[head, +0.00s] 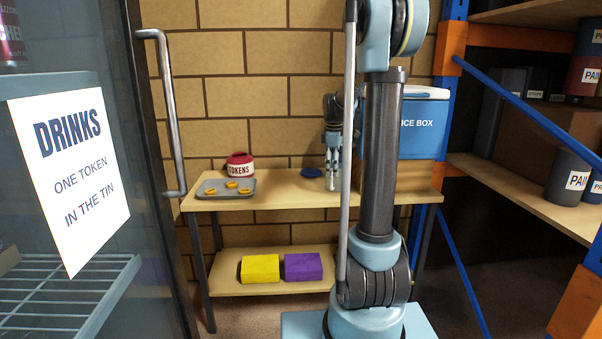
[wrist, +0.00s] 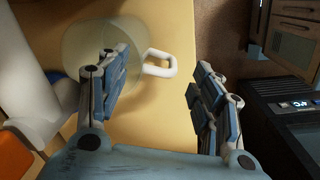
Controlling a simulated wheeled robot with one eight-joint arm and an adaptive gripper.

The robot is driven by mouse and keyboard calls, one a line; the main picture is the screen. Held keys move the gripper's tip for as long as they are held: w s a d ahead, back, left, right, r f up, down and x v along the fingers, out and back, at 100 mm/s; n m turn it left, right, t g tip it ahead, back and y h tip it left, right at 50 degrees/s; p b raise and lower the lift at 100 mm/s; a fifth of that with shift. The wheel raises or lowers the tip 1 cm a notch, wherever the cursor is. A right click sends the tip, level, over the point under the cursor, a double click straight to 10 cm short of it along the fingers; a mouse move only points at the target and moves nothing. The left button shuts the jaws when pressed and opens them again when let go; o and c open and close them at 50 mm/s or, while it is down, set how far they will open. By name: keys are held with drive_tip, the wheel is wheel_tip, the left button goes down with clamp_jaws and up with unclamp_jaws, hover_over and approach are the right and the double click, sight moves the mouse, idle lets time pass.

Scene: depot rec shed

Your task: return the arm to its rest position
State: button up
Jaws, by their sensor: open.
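My gripper (head: 333,178) hangs with its fingers down over the right part of the wooden table (head: 275,196), behind my arm's upright link in the head view. In the wrist view my gripper (wrist: 165,85) has its two blue-padded fingers spread wide apart. A see-through cup (wrist: 85,42) with a white handle (wrist: 160,64) stands beyond the left finger, which partly covers it. The handle shows in the gap between the fingers, but I cannot tell whether anything touches. Nothing is held between the fingers.
A blue disc (head: 311,172) lies left of my gripper. A red-and-white TOKENS tin (head: 240,165) and a grey tray (head: 212,188) with yellow-orange pieces are further left. The ice box (head: 420,128) stands right. An open glass door (head: 165,110) and shelving (head: 520,190) flank the table.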

drive_tip(key=s+r+m, duration=0.2)
drive_tip(key=s+m, duration=0.2)
drive_tip(key=s, duration=0.8)
drive_tip(key=s+a+f+m, duration=0.1)
drive_tip(key=s+f+m, duration=0.3)
drive_tip(key=s, duration=0.9)
drive_tip(key=s+a+f+m+t, duration=0.1)
drive_tip(key=s+f+m, duration=0.4)
drive_tip(key=s+f, duration=0.3)
drive_tip(key=s, duration=0.4)
drive_tip(key=shift+s+f+y, duration=0.15)
drive_tip(key=shift+s+y, duration=0.15)
drive_tip(key=shift+s, duration=0.05)
drive_tip(key=shift+w+f, duration=0.2)
drive_tip(key=shift+w, duration=0.25)
